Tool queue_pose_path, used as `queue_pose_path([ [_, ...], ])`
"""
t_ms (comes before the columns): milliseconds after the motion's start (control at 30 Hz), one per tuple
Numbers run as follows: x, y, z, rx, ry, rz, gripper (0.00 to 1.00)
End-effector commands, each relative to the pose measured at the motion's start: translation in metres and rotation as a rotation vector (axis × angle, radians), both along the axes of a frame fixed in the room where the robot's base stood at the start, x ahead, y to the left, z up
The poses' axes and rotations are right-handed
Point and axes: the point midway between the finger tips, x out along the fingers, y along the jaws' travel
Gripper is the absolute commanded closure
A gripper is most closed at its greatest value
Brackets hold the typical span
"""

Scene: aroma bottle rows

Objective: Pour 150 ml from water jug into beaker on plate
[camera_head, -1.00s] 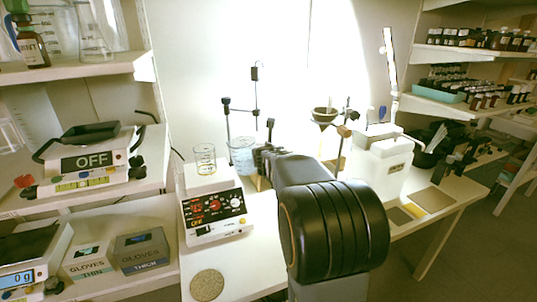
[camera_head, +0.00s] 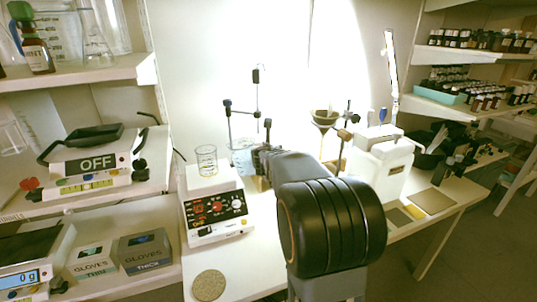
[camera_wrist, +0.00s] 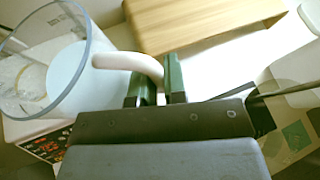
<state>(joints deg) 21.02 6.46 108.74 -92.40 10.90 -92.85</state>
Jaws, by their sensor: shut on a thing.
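The clear water jug (camera_wrist: 88,30) fills the upper left of the wrist view, with a pale blue surface inside it. My gripper (camera_wrist: 158,85) is shut on the jug's white curved handle (camera_wrist: 130,62). In the head view the jug (camera_head: 240,157) is partly hidden by my gripper (camera_head: 262,158). The small clear beaker (camera_head: 206,160) stands upright on the white plate (camera_head: 206,181) of the device with the red-and-black control panel (camera_head: 215,207). The jug is just right of the beaker in that view. I cannot tell how far it is tilted.
A metal stand (camera_head: 257,110) rises behind the jug. A funnel on a stand (camera_head: 325,118) and a white container (camera_head: 380,170) are to the right. A round cork mat (camera_head: 208,285) lies in front of the device. A wooden block (camera_wrist: 205,22) shows beyond the handle.

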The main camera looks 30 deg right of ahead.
Motion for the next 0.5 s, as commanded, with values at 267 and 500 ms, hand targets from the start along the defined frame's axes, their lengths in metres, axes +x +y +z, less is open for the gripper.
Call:
queue_pose_path([
  [267, 0.0012, 0.001, 0.0039, -0.013, 0.008, -0.001, 1.0],
  [500, 0.0021, 0.002, 0.0054, -0.024, 0.018, 0.0, 1.0],
])
